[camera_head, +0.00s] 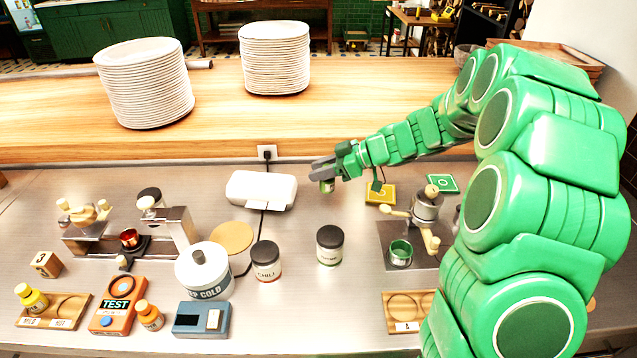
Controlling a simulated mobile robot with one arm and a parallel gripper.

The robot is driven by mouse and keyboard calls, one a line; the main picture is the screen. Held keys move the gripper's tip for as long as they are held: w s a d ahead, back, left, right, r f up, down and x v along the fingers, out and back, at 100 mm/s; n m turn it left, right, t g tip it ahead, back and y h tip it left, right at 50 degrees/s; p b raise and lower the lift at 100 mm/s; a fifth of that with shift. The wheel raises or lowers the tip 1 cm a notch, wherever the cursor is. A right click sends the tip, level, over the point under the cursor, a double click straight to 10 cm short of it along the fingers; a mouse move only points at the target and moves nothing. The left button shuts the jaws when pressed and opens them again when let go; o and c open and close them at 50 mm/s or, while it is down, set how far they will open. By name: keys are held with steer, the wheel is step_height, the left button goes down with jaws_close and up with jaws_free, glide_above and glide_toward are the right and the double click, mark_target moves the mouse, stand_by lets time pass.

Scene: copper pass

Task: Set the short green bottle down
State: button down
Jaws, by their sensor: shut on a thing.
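My gripper (322,170) is at the middle of the steel counter, just right of the white box, and is shut on the short green bottle (327,187). The bottle looks roughly upright. I cannot tell from this view whether its base touches the counter or hangs above it.
A white box (262,190) lies left of the gripper. Nearer stand a chili jar (266,262) and another dark-lidded jar (330,246). A yellow mat (374,197) and green mat (442,182) lie to the right, behind a press (426,206). Bare counter lies between jars and gripper.

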steer(key=shift+w+a+f, duration=0.15)
steer(key=shift+w+f, duration=0.65)
steer(key=shift+f, duration=0.2)
steer(key=shift+w+a+f, duration=0.1)
steer(key=shift+w+f, duration=0.7)
steer(key=shift+f, duration=0.15)
steer(key=shift+w+f, duration=0.1)
steer(key=shift+f, duration=1.5)
steer(key=shift+f, duration=0.15)
steer(key=c, duration=0.8)
jaws_free()
steer(key=shift+c, duration=0.2)
steer(key=v, duration=1.2)
